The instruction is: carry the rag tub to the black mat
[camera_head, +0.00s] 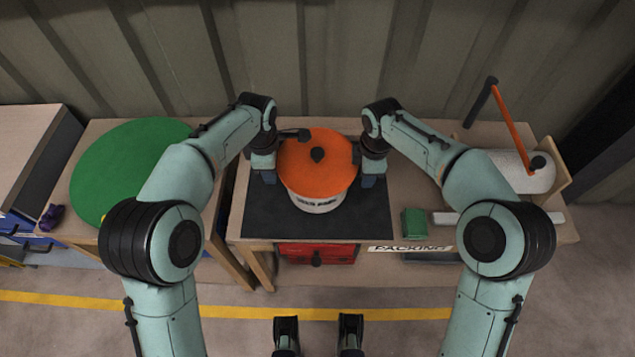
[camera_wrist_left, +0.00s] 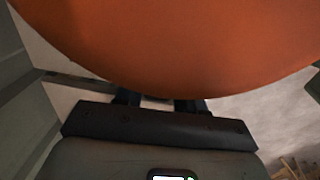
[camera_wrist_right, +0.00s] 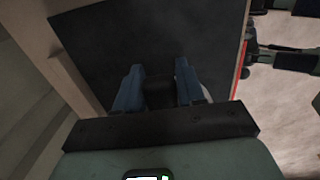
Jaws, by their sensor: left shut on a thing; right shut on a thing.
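The rag tub (camera_head: 318,201) is white with dark lettering and has an orange lid (camera_head: 300,160) with a black knob. It is upright over the black mat (camera_head: 268,222); whether it rests on the mat or hangs just above I cannot tell. My left gripper (camera_head: 267,174) is shut at the tub's left side; in the left wrist view the orange lid (camera_wrist_left: 190,45) hides most of its grip. My right gripper (camera_head: 369,178) is shut at the tub's right side. In the right wrist view its blue fingers (camera_wrist_right: 160,90) close on a black handle, with the mat (camera_wrist_right: 120,40) below.
A round green board (camera_head: 125,165) lies on the left table. Right of the mat are a green block (camera_head: 414,222), a packing sign (camera_head: 410,248) and a white roll (camera_head: 510,170) with an orange arm. A red drawer (camera_head: 318,252) is below the mat. The wall is behind.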

